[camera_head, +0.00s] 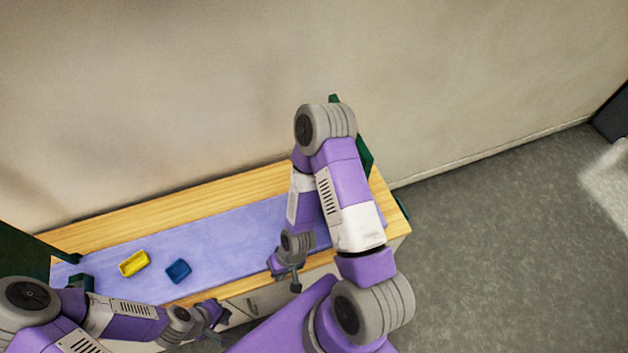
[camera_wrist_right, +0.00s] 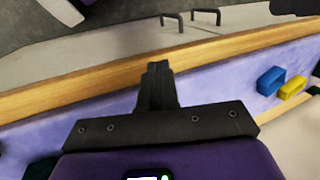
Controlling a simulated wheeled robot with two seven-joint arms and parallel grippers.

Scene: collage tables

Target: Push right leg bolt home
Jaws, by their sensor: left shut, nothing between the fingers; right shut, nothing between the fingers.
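I cannot make out the right leg bolt in either view. Dark green parts (camera_head: 365,155) stand at the right end of the wooden table (camera_head: 180,190), partly hidden behind my right arm. My right gripper (camera_head: 295,286) is shut and empty, at the table's front edge. In the right wrist view its closed fingers (camera_wrist_right: 158,68) reach over the wooden front edge (camera_wrist_right: 90,82), with nothing held. My left gripper (camera_head: 222,318) is shut and empty near the front edge, further left.
A yellow tray (camera_head: 134,263) and a blue tray (camera_head: 178,271) lie on the purple mat (camera_head: 225,240). Another dark green part (camera_head: 25,252) stands at the left end. Two dark handles (camera_wrist_right: 172,19) show on the table's front.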

